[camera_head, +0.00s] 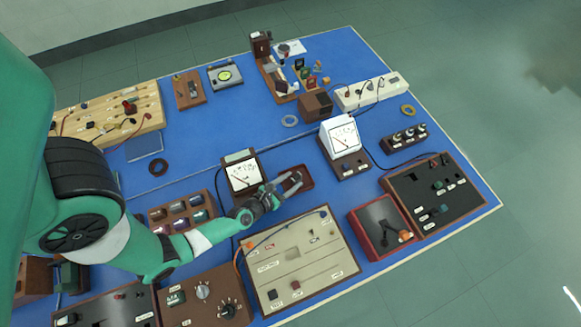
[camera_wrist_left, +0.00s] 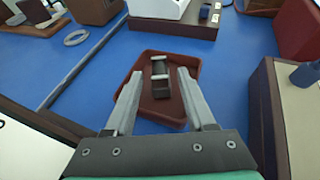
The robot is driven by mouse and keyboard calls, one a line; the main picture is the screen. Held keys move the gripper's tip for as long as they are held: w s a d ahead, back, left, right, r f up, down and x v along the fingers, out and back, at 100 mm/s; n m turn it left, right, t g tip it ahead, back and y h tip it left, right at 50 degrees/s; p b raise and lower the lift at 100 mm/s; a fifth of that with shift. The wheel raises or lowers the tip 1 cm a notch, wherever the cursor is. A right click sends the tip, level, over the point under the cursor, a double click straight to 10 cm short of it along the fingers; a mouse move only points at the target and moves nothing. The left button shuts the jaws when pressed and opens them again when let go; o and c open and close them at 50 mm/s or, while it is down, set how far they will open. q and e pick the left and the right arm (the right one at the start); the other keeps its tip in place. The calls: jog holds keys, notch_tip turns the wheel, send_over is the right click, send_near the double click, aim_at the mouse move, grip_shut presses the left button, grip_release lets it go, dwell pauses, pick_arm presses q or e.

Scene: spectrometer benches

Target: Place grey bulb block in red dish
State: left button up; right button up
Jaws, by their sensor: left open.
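The red dish (camera_wrist_left: 190,112) is a shallow square tray on the blue bench, and it also shows in the head view (camera_head: 306,184). The grey bulb block (camera_wrist_left: 160,88), dark grey with lighter bars across it, lies inside the dish in the left wrist view. In the head view the block is too small to make out clearly by the fingertips. My left gripper (camera_head: 291,182) is open at the dish, with one finger on each side of the block in the wrist view (camera_wrist_left: 160,76) and gaps between. My right gripper is not in view.
A white-faced meter (camera_head: 243,176) stands left of the dish, and another meter (camera_head: 342,138) stands behind it. A beige circuit panel (camera_head: 295,262) lies in front. A brown tray of small blocks (camera_head: 181,215) is at the left.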

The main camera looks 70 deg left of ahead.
pick_arm(q)
jog(key=shift+r, duration=0.1)
jog(key=shift+s+d+r+p, duration=0.1)
jog(key=shift+r+p, duration=0.05)
jog(key=shift+p, duration=0.15)
jog(key=p+v, duration=0.3)
jog(key=v, duration=0.7)
jog(key=shift+s+d+r+p, duration=0.1)
jog(key=shift+s+d+p, duration=0.05)
jog(key=shift+d+p, duration=0.2)
jog(key=shift+s+r, duration=0.1)
jog(key=shift+s, duration=0.05)
jog(key=shift+s+p, duration=0.3)
jog(key=shift+s, duration=0.1)
